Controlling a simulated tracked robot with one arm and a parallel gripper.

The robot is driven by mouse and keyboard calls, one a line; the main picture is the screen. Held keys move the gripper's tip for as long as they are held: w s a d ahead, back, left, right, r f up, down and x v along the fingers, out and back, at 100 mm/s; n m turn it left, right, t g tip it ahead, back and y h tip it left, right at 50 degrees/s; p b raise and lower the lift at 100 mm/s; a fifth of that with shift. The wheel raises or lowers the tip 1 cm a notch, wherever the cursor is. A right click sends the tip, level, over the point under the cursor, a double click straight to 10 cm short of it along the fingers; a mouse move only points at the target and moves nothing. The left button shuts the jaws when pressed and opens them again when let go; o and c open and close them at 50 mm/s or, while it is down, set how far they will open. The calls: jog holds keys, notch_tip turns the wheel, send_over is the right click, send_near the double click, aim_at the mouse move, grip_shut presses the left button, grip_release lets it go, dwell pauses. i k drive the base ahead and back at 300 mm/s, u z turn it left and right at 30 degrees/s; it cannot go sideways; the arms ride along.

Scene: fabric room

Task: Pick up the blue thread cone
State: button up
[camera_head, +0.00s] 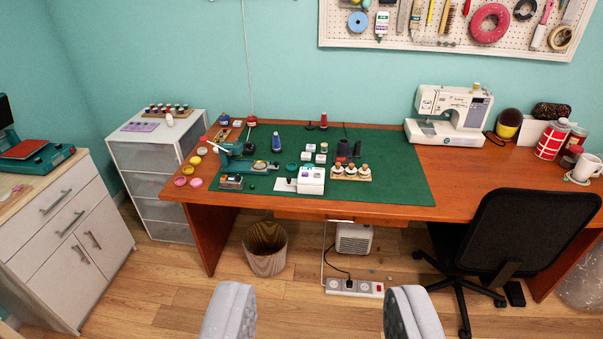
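A small blue thread cone (276,143) stands upright on the green mat (390,185), left of the mat's middle, on the wooden desk. A smaller blue item (223,120) stands near the desk's back left corner; it is too small to tell what it is. My gripper (320,290) is at the bottom of the view, its two grey fingers wide apart with nothing between them. It is well in front of the desk and apart from the cone.
Small teal equipment (231,150) stands left of the cone, with a white device (312,180) to its front right. A sewing machine (450,115) is at the back right. A black chair (530,235), waste bin (265,248) and power strip (354,288) occupy the floor area.

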aim_at(276, 143)
jog(key=u, duration=0.2)
jog(key=i, duration=3.4)
